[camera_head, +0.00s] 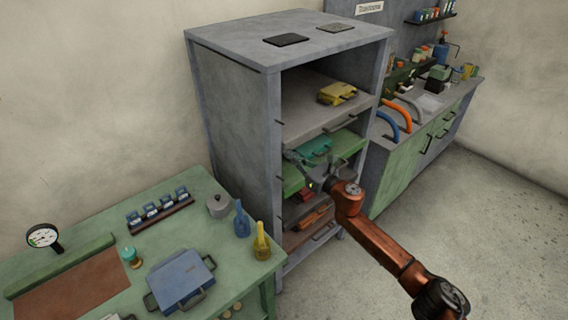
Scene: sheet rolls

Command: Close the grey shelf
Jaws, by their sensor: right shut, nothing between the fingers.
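The grey shelf (303,108) is the upper sliding board in the tall grey cabinet (232,110). It has a dark handle on its front edge and carries a yellow case (337,93). Its front lies close to the cabinet's front opening; I cannot tell exactly how far out it stands. My right gripper (298,172) is shut and empty, below the grey shelf and in front of the green shelf (292,178). It hides part of the green shelf and the things there. My left gripper is not in view.
A teal case (314,148) lies on the green shelf. Lower down is a reddish-brown shelf (296,239) with an orange item. A green workbench (90,304) with a blue case and bottles stands at left. A counter (398,172) stands at right. The floor at lower right is clear.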

